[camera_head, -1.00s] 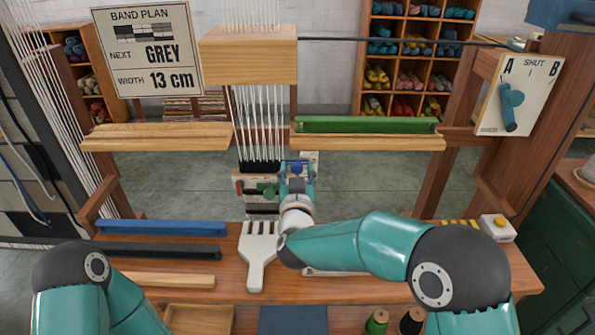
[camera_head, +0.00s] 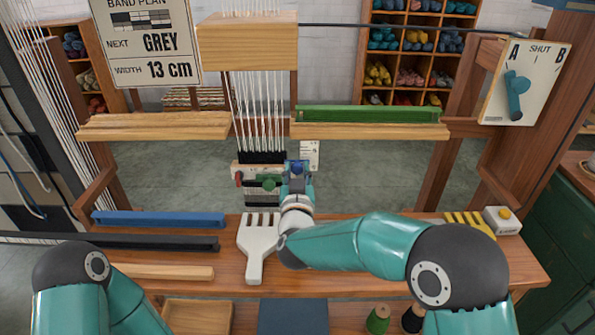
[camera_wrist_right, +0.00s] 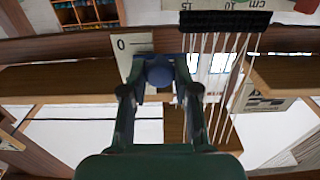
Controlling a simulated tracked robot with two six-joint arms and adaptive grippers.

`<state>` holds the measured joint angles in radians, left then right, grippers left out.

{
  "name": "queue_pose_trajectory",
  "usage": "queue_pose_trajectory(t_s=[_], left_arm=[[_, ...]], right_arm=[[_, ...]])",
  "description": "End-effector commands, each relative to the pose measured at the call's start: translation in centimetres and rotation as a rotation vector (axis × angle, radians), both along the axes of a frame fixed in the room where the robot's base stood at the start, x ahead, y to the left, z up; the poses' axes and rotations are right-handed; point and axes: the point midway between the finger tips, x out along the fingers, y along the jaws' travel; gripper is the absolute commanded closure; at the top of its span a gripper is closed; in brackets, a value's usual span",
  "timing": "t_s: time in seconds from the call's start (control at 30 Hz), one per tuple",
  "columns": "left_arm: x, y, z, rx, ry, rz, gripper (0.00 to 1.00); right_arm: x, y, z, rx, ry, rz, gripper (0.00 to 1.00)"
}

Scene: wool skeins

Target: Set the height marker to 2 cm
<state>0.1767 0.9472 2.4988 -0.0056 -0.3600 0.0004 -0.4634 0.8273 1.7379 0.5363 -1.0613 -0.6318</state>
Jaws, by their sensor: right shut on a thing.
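The height marker looks like a small blue knob (camera_head: 297,166) beside a narrow white scale plate (camera_head: 310,152), just right of the woven band in the head view. My right gripper (camera_head: 297,176) is shut on this blue marker. In the right wrist view the blue marker (camera_wrist_right: 159,75) sits between the fingers, next to the white plate (camera_wrist_right: 130,44) that carries a "0" and a line. Other figures on the plate are too small or hidden, so I cannot read the marker's height. Only links of my left arm show; its gripper is out of view.
The woven band with a board bearing red and green knobs (camera_head: 262,180) is just left of my gripper. A white fork-shaped beater (camera_head: 259,250) lies on the bench. Blue (camera_head: 158,219) and black bars lie at left. A green bar (camera_head: 367,114) rests on the right beam.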

Motion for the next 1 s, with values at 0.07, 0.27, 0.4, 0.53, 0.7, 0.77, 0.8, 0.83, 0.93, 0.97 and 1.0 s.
queue_pose_trajectory(t_s=[0.07,0.27,0.4,0.53,0.7,0.77,0.8,0.83,0.93,0.97,1.0], left_arm=[[0.0,0.0,0.1,0.0,-0.001,0.0,0.6],[0.0,0.0,0.1,0.0,-0.001,0.0,0.6],[0.0,0.0,0.1,0.0,-0.001,0.0,0.6],[0.0,0.0,0.1,0.0,-0.001,0.0,0.6],[0.0,0.0,0.2,0.0,-0.001,0.0,0.6],[0.0,0.0,0.2,0.0,-0.001,0.0,0.6],[0.0,0.0,0.2,0.0,-0.001,0.0,0.6],[0.0,0.0,0.2,0.0,-0.001,0.0,0.6],[0.0,0.0,0.2,0.0,-0.001,0.0,0.6],[0.0,0.0,0.2,0.0,-0.001,0.0,0.6],[0.0,0.0,0.2,0.0,-0.001,0.0,0.6]], right_arm=[[0.0,0.0,0.1,-0.001,0.0,0.001,1.0],[0.0,-0.1,0.1,-0.001,0.001,-0.001,0.52],[0.0,-0.1,0.1,-0.001,0.001,-0.001,0.46],[0.0,-0.1,0.1,-0.001,0.0,-0.001,0.46],[-0.4,-0.1,0.1,-0.001,0.001,0.0,0.46],[-0.9,-0.1,0.1,0.0,0.001,0.0,0.46],[-1.3,0.0,0.1,0.0,0.002,0.001,0.46],[-1.7,0.0,0.2,0.0,0.001,0.001,0.46],[-3.3,-0.1,0.1,-0.002,0.002,0.001,0.46],[-3.9,0.0,0.1,-0.002,0.002,0.002,0.46],[-4.8,0.0,0.1,-0.001,0.002,0.003,0.46]])
